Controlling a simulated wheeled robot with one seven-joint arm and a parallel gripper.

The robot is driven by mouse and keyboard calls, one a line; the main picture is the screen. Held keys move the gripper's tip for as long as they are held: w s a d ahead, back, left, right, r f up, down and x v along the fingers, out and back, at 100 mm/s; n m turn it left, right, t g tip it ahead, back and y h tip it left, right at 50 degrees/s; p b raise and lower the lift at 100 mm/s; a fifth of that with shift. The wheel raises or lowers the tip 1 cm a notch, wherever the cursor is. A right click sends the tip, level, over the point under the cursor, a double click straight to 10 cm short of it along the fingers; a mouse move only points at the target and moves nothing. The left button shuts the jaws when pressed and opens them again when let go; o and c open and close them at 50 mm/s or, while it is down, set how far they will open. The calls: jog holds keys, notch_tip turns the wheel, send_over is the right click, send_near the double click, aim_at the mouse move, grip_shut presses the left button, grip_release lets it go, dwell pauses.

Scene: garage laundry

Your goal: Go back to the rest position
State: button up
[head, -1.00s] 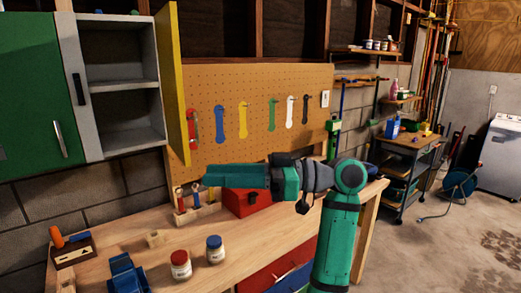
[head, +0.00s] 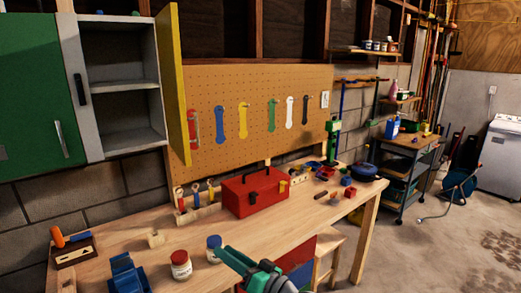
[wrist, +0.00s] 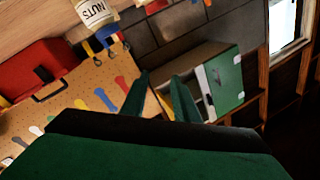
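My arm (head: 268,275) is folded low at the bottom middle of the head view, in front of the workbench. In the wrist view, which is turned upside down, the two dark green fingers of my gripper (wrist: 161,77) stand apart with nothing between them. Beyond them are the pegboard (wrist: 88,82) and the green cabinet door (wrist: 222,82). My gripper holds nothing.
The wooden workbench (head: 125,238) carries a red toolbox (head: 255,192), a red-lidded jar (head: 181,265), a blue-lidded jar (head: 214,248) close to my arm, and a blue vise (head: 127,275). A yellow cabinet door (head: 178,85) stands open. The concrete floor at right is mostly clear.

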jog(key=s+d+f+m+t+h, duration=0.1)
jog(key=s+f+m+h, duration=0.2)
jog(key=f, duration=0.6)
jog(key=s+d+f+m+t+h, duration=0.1)
jog(key=s+f+m+t+h, duration=0.15)
jog(key=f, duration=0.55)
jog(key=s+d+f+m+h, duration=0.1)
jog(key=s+d+f+h, duration=0.15)
jog(key=s+f, duration=0.4)
jog(key=s+d+f+m+h, duration=0.1)
jog(key=s+d+f+h, duration=0.1)
jog(key=s+f+h, duration=0.45)
jog(key=s+d, duration=0.2)
jog(key=s, duration=1.3)
jog(key=s+r+n, duration=0.1)
jog(key=s+r, duration=0.3)
jog(key=s, duration=0.3)
jog(key=s+r+n, duration=0.2)
jog(key=s+r, duration=0.2)
jog(key=s, duration=0.3)
jog(key=shift+s+d+r+h, duration=0.15)
jog(key=shift+s+d+h, duration=0.1)
jog(key=shift+s+h, duration=0.1)
jog(key=shift+w+n+t, duration=0.1)
jog(key=shift+n+t, duration=0.15)
